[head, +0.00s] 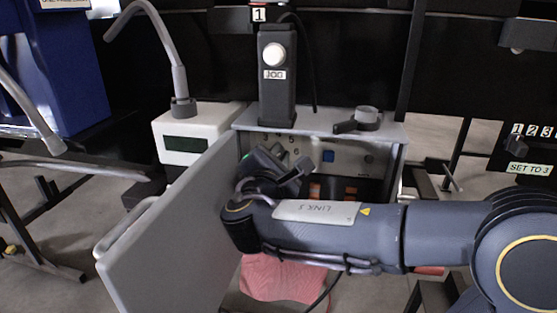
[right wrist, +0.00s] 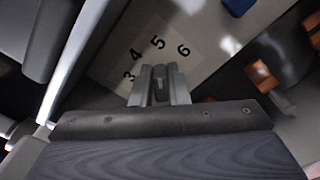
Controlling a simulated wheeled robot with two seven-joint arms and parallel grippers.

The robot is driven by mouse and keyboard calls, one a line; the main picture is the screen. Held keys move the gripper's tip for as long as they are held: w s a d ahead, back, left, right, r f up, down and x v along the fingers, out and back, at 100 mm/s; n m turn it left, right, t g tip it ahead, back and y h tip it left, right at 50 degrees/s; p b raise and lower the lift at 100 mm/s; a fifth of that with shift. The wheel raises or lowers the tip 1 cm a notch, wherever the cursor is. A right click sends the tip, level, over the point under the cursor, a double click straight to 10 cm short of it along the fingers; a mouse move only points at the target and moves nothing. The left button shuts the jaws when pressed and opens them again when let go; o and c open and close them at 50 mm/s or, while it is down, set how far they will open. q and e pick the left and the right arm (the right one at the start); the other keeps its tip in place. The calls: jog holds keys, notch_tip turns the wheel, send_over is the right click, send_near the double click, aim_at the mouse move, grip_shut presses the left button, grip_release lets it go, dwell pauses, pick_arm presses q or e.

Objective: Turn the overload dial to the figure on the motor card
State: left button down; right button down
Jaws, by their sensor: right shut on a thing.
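My right gripper (head: 297,168) reaches into the open grey control box (head: 372,132). In the right wrist view its fingers (right wrist: 159,78) are shut on a small dark knob, the overload dial (right wrist: 158,88), mostly hidden between them. A pale scale plate (right wrist: 192,58) around it shows the figures 3, 4, 5 and 6. I cannot tell which figure the dial points at. A card (head: 529,168) reading "SET TO 3" hangs at the right in the head view. My left gripper is not in view.
The box's grey door (head: 165,235) stands open at the left. Inside are a blue button (head: 328,156) and orange parts (head: 316,191). A black JOG post (head: 276,95) stands on top. A red cloth-like thing (head: 283,280) lies below my arm.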

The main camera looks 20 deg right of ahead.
dwell(0.4)
jog(key=c, duration=1.4)
grip_release()
jog(key=p+v, duration=0.1)
jog(key=v, duration=0.6)
jog(key=shift+s+a, duration=0.2)
jog(key=shift+s, duration=0.1)
